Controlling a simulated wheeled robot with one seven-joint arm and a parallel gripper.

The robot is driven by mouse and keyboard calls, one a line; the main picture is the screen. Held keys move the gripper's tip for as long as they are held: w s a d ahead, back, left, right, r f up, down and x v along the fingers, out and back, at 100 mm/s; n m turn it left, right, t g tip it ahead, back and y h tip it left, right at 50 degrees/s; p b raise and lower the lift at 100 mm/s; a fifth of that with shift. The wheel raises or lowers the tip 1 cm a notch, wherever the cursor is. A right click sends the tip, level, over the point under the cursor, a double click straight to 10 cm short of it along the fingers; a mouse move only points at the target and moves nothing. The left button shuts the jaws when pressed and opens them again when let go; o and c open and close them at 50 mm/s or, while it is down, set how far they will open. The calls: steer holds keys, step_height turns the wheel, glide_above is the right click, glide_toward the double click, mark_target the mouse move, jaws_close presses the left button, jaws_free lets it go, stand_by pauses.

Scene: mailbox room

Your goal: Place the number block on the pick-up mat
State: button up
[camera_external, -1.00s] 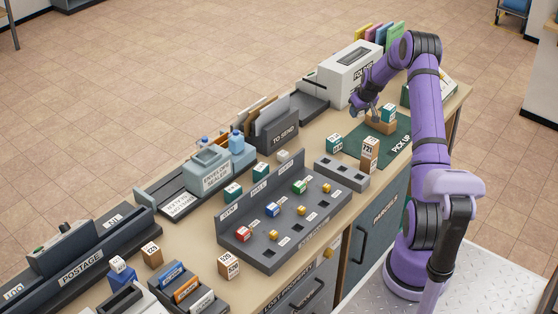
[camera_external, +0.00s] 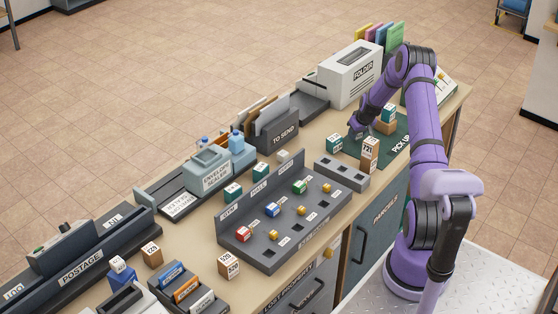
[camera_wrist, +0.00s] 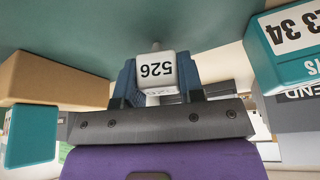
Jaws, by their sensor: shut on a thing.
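A white number block marked 526 (camera_wrist: 156,70) is held between the blue fingers of my gripper (camera_wrist: 157,84), which is shut on it. The green pick-up mat (camera_external: 399,151) lies at the counter's right end. In the wrist view its green surface (camera_wrist: 150,22) fills the area beyond the block. In the external view my gripper (camera_external: 357,131) is low at the mat's back-left part, between the teal block and the brown box. I cannot make out the number block there. I cannot tell whether the block touches the mat.
On the mat's far side a teal box (camera_external: 388,113) sits on a brown box (camera_external: 386,127), also left in the wrist view (camera_wrist: 50,78). A teal block (camera_external: 334,143) stands left of my gripper. A brown stack marked 721 (camera_external: 369,153) stands in front. The folder machine (camera_external: 349,76) is behind.

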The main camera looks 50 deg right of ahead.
steer(key=shift+f, duration=0.1)
steer(key=o, duration=0.9)
